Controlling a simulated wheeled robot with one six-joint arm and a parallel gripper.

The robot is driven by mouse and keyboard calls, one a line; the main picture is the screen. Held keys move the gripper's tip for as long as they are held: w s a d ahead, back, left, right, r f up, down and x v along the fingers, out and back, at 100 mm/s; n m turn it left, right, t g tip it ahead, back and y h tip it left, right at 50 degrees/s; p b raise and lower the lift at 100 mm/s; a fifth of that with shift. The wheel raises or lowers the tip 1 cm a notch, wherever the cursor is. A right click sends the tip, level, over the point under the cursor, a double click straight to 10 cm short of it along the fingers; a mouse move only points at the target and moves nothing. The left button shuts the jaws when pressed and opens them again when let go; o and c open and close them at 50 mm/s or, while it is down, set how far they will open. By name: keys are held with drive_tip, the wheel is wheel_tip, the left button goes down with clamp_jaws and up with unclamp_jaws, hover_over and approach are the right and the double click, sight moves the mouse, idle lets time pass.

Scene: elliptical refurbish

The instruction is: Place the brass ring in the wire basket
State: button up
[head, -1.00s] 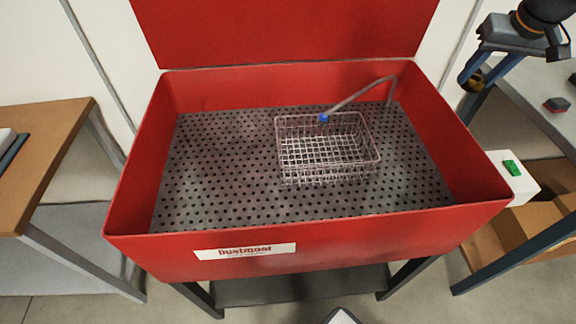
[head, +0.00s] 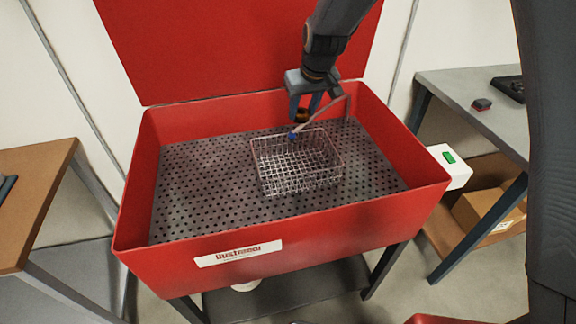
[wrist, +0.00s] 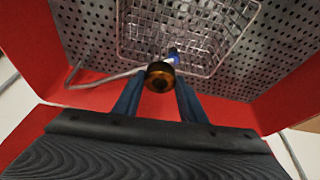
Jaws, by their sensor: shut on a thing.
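My gripper (head: 302,112) is over the back part of the red washer tub, pointing down. It is shut on the brass ring (wrist: 160,77), which shows between the blue fingers in the wrist view. In the head view the ring (head: 301,116) is a small dark brass patch between the fingertips. The wire basket (head: 296,181) stands on the perforated floor of the tub, in front of and below the gripper. It looks empty. In the wrist view the basket (wrist: 188,70) lies beyond the ring, and the ring is apart from it.
The red tub (head: 300,221) has raised walls and an upright lid (head: 235,45). A bent hose with a blue tip (head: 292,136) reaches over the basket's back edge, close to my gripper. Perforated floor (head: 205,190) is clear left of the basket. A grey table (head: 470,120) stands right.

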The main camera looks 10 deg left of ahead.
drive_tip(key=m+p, duration=0.1)
drive_tip(key=p, duration=0.5)
hover_over(307, 168)
drive_tip(key=s, duration=0.4)
wheel_tip(307, 168, down, 7)
drive_tip(key=f+b, duration=0.4)
drive_tip(key=f, duration=0.1)
drive_tip(key=f+b, duration=0.4)
drive_tip(key=f, duration=0.1)
drive_tip(key=shift+w+d+f, duration=0.1)
drive_tip(key=shift+d+f, duration=0.1)
drive_tip(key=shift+f, duration=0.2)
drive_tip(key=o, duration=1.3)
drive_tip(key=shift+c, duration=0.2)
